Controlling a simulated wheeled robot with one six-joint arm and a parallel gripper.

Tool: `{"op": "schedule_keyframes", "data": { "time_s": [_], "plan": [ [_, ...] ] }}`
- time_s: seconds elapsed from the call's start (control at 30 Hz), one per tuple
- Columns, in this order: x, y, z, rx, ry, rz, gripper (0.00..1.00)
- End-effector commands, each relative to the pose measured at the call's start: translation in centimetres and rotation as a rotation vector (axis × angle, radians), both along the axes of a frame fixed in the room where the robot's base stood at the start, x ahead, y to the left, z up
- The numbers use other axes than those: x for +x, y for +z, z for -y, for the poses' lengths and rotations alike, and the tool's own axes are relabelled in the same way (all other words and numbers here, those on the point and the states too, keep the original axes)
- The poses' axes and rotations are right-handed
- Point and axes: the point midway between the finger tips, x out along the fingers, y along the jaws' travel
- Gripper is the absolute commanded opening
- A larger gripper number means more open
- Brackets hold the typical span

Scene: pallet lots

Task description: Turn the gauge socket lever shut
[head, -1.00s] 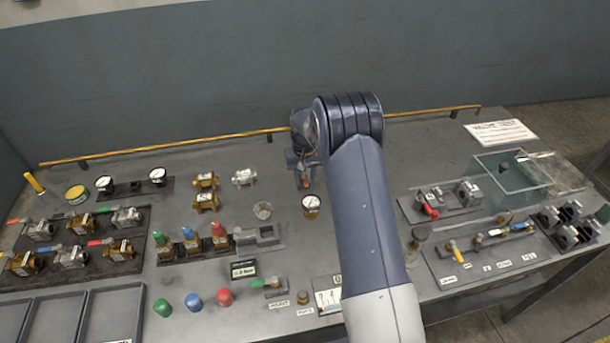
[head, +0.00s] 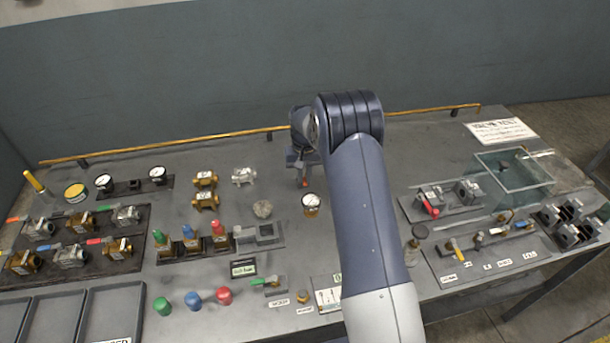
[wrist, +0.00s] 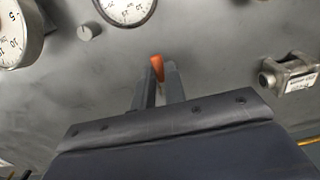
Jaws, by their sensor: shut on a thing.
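My gripper (head: 304,181) is low over the middle of the bench; in the wrist view its two fingers (wrist: 160,80) are close together with an orange piece (wrist: 157,67) between their tips. This piece looks like the end of a lever; its orange also shows just below the fingers in the head view (head: 305,184). The body it belongs to is hidden by my gripper. A round white-faced gauge (head: 311,202) sits just in front of it and also shows at the top of the wrist view (wrist: 126,10). I cannot read any open or shut mark.
A second dial (wrist: 12,38) and a small grey knob (wrist: 89,32) are left in the wrist view. A silver valve (head: 243,176) and brass fittings (head: 205,190) lie left of my gripper. A glass box (head: 515,172) stands at the right. My arm hides part of the bench.

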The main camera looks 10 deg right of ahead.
Motion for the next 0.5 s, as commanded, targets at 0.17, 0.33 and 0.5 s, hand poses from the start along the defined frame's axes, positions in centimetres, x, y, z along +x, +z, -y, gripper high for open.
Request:
{"op": "schedule_keyframes", "data": {
  "time_s": [0.17, 0.33, 0.5],
  "plan": [
    [0.1, -0.2, -0.4, 0.0, -0.094, 0.003, 0.0],
    [0.2, -0.2, -1.0, 0.001, -0.235, 0.003, 0.0],
    [0.4, -0.2, -1.5, 0.0, -0.397, 0.002, 0.0]
  ]
}}
